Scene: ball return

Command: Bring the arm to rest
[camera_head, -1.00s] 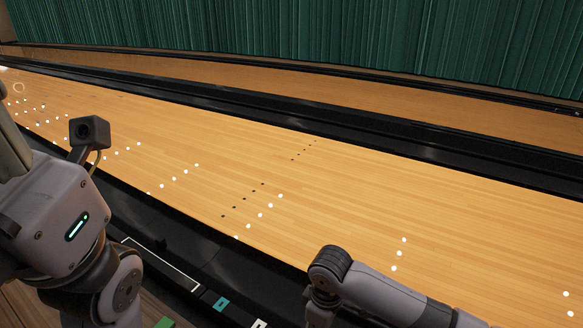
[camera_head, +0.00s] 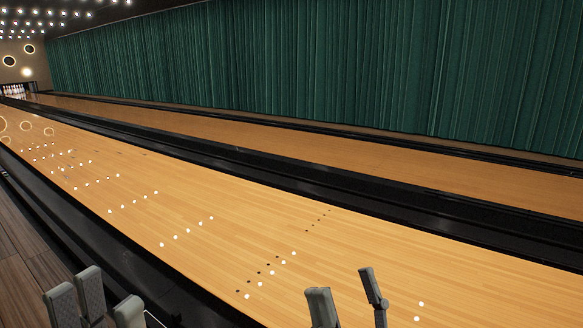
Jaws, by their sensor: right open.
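My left gripper (camera_head: 96,302) shows at the bottom left of the head view. Its grey finger pads stand apart with nothing visible between them, and its lower part is cut off by the frame. My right gripper (camera_head: 346,298) shows at the bottom, right of the middle. Its two grey fingers point up, apart and empty, in front of the lane. Both arms behind the grippers are out of view.
A wooden bowling lane (camera_head: 190,215) with white dots runs from far left to lower right. A black gutter and divider (camera_head: 300,180) separates it from a second lane (camera_head: 420,170). A green curtain (camera_head: 300,70) stands behind. Bowling pins (camera_head: 14,90) stand far left.

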